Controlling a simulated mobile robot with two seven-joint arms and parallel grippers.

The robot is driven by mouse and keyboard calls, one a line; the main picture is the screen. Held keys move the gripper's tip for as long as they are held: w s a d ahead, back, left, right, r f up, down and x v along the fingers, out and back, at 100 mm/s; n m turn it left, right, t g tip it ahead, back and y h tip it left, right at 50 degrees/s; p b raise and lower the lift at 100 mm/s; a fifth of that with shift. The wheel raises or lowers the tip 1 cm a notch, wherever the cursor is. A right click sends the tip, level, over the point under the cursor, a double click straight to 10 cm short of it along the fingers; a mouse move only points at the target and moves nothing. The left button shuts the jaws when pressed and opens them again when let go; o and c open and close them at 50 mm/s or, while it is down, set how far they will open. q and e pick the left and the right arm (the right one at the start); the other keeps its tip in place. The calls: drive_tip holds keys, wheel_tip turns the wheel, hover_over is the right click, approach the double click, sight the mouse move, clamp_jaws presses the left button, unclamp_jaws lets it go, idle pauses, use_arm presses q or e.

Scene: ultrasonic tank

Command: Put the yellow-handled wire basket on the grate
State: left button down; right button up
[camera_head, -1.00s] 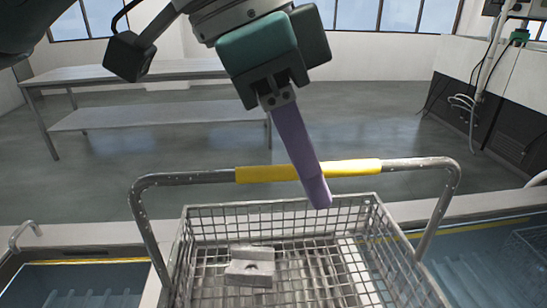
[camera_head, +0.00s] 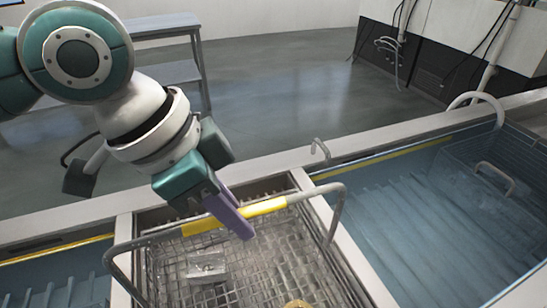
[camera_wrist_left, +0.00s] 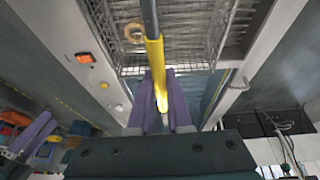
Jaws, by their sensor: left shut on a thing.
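The wire basket (camera_head: 265,250) hangs or sits within the middle bay of the tank, its yellow handle grip (camera_head: 235,216) up. My left gripper (camera_head: 238,222) is shut on that yellow grip; the purple fingers pinch it in the left wrist view too, where the yellow grip (camera_wrist_left: 156,75) runs between them. The basket holds a grey metal block (camera_head: 206,267) and a brass ring (camera_head: 298,304). Dark slats of the grate (camera_head: 262,189) show behind the basket. Whether the basket touches the grate cannot be told. A purple-fingered gripper (camera_wrist_left: 32,133), seemingly my right one, shows small in the wrist view.
A water-filled bay (camera_head: 420,210) lies to the right, with another wire basket (camera_head: 505,160) in it. A second blue bay (camera_head: 60,280) lies to the left. Pale rims separate them. A metal table (camera_head: 165,25) stands behind on the floor.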

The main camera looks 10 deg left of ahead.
use_arm(q)
drive_tip(key=shift+w+f, duration=0.1)
drive_tip(key=shift+f, duration=2.5)
drive_tip(key=c, duration=0.8)
unclamp_jaws()
drive_tip(key=shift+c, duration=0.2)
drive_tip(key=v, duration=1.1)
drive_tip(key=shift+r+p, duration=0.15)
drive_tip(key=shift+p, duration=0.15)
drive_tip(key=shift+r, duration=0.15)
drive_tip(key=s+d+f+n+t, duration=0.1)
drive_tip(key=s+d+f+n, duration=0.15)
drive_tip(key=s+d, duration=0.25)
drive_tip(key=s+a+f+n+y, duration=0.3)
drive_tip(key=s+a+n, duration=0.3)
drive_tip(key=s+a, duration=0.3)
drive_tip(key=shift+a+n+y, duration=0.25)
drive_tip(key=shift+n+y, duration=0.1)
drive_tip(key=shift+y, duration=0.05)
